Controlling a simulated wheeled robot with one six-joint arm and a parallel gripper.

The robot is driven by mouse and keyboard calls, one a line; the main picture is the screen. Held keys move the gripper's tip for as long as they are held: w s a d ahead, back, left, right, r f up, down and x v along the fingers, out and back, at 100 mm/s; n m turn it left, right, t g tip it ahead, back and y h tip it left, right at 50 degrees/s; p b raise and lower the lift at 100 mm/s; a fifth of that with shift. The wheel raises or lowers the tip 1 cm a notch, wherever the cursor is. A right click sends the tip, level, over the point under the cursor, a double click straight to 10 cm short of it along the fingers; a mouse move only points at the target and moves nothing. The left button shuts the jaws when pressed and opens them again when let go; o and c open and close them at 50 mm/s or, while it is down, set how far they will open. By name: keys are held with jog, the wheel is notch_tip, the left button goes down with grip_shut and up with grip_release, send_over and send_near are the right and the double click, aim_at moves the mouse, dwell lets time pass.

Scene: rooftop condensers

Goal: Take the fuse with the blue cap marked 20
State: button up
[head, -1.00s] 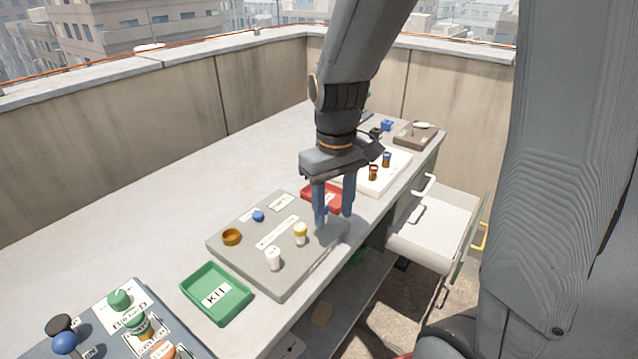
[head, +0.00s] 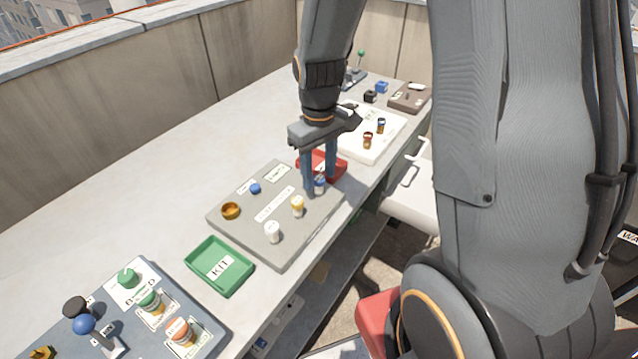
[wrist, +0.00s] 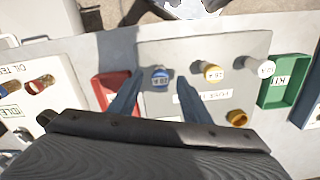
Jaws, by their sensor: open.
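The blue-capped fuse (head: 320,186) stands upright near the right edge of the grey board (head: 262,238). In the wrist view its blue cap (wrist: 160,72) is above a white label that seems to read 20 A. My gripper (head: 319,187) points down, open, with one finger on each side of this fuse. In the wrist view the fingertips (wrist: 158,84) have the fuse between them, with gaps on both sides. I cannot tell exactly how low the tips reach. A yellow-capped fuse (head: 297,206) and a white-capped fuse (head: 272,232) stand beside it on the board.
A green KIT tray (head: 246,286) lies in front of the board, a red tray (head: 340,163) behind. The board also bears an amber ring (head: 231,211) and a small blue piece (head: 255,188). A white panel (head: 378,147) stands farther back.

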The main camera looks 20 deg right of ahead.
jog(key=shift+a+f, duration=0.1)
jog(key=shift+f, duration=0.3)
grip_shut()
